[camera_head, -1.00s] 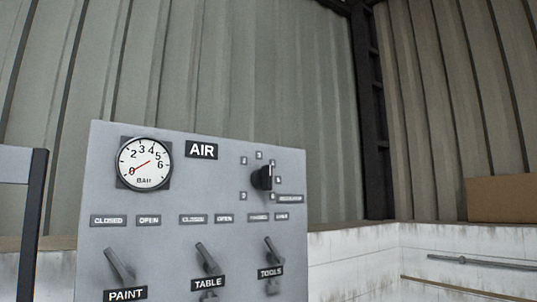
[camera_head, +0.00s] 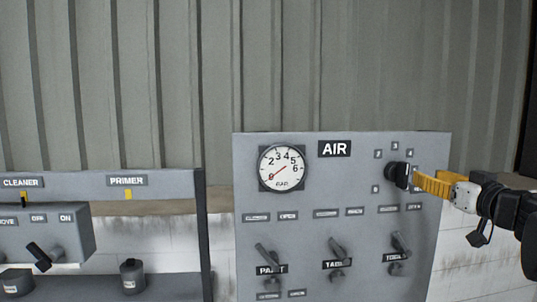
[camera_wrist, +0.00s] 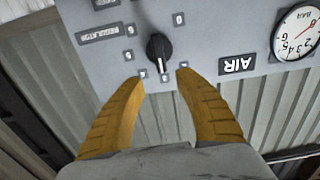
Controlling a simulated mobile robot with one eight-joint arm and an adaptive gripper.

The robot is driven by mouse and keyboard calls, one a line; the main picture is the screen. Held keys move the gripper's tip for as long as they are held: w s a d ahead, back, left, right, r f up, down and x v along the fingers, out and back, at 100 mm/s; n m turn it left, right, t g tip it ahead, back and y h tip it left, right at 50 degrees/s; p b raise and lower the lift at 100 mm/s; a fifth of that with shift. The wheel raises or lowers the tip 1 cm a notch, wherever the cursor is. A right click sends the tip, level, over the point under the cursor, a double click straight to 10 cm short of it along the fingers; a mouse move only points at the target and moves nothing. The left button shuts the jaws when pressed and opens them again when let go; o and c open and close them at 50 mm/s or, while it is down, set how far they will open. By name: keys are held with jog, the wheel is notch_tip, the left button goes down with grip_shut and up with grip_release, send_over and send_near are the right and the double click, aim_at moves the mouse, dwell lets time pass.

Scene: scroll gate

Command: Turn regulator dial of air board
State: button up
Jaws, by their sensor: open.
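The grey air board (camera_head: 300,225) stands upright in the middle of the head view, marked AIR. Its black regulator dial (camera_head: 397,174) is at the upper right, ringed by small number plates. In the wrist view the dial (camera_wrist: 159,48) shows upside down, with its white mark toward my gripper. My gripper (camera_head: 422,180) reaches in from the right, its yellow fingers close to the dial. In the wrist view the fingers (camera_wrist: 161,84) are spread, with the dial centred ahead between their tips. They appear not to touch it. The round gauge (camera_head: 282,168) has its red needle near 0.
Three levers sit low on the air board, including the TABLE lever (camera_head: 337,248). To the left stands a grey rack with CLEANER and PRIMER labels (camera_head: 127,180) and a switch box (camera_head: 45,235). A corrugated wall (camera_head: 250,70) is behind.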

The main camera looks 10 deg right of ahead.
aim_at(407, 170)
jog(key=w+p, duration=0.1)
jog(key=w, duration=0.9)
jog(key=shift+a+f+p, duration=0.1)
jog(key=shift+f+p, duration=0.05)
jog(key=shift+p, duration=0.25)
jog(key=shift+c, duration=0.5)
jog(key=shift+s, duration=0.1)
grip_shut()
